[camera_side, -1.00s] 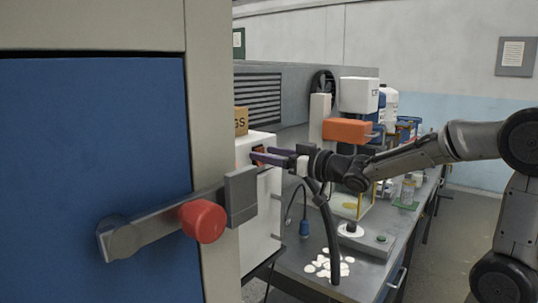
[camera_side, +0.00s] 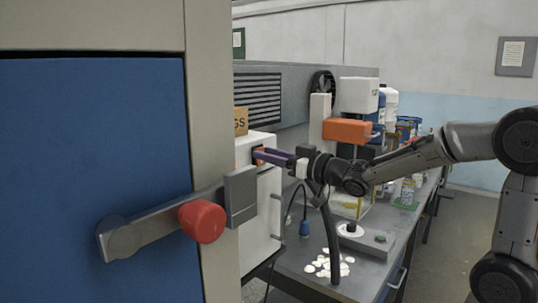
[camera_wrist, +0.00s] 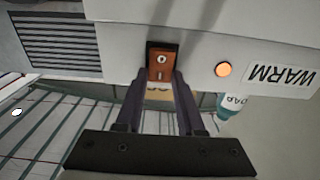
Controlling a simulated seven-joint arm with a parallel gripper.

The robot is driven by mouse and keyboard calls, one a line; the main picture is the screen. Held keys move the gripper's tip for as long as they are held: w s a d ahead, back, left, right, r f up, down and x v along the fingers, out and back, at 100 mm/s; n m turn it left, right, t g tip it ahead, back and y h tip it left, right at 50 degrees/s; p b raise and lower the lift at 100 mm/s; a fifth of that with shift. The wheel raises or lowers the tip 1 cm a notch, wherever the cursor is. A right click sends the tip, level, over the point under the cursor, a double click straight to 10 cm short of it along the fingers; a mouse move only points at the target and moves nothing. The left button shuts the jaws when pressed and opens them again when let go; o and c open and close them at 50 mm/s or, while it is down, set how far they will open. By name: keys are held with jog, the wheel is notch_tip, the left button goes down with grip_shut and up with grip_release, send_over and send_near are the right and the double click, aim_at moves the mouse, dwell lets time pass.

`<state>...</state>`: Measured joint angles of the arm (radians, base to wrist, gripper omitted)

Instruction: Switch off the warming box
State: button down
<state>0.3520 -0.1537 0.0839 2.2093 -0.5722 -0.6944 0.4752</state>
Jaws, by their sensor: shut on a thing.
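The warming box (camera_side: 268,215) is a white cabinet standing behind the blue-doored unit's edge in the side view. Its power switch (camera_wrist: 160,66) is an orange-brown rocker in a dark frame, marked O and I, in the wrist view. A round orange lamp (camera_wrist: 223,69) glows beside an upside-down WARM label (camera_wrist: 282,76). My gripper (camera_wrist: 159,76) has its two dark fingers shut on the switch, one at each side. In the side view my gripper (camera_side: 260,155) reaches the box front from the right, and its fingertips hide most of the switch.
A large blue door (camera_side: 90,190) with a grey lever and red knob (camera_side: 202,222) fills the left foreground. White shells (camera_side: 332,266) lie on the bench. A cardboard box (camera_side: 241,121) sits on the warming box.

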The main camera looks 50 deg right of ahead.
jog(key=shift+f+t, duration=0.25)
jog(key=shift+t, duration=0.45)
jog(key=shift+f+t, duration=0.2)
jog(key=shift+t, duration=0.5)
jog(key=shift+s, duration=0.1)
jog(key=c, duration=0.5)
grip_release()
jog(key=v, duration=1.3)
jog(key=shift+s+f, duration=0.2)
jog(key=shift+s, duration=0.15)
jog(key=shift+a, duration=0.1)
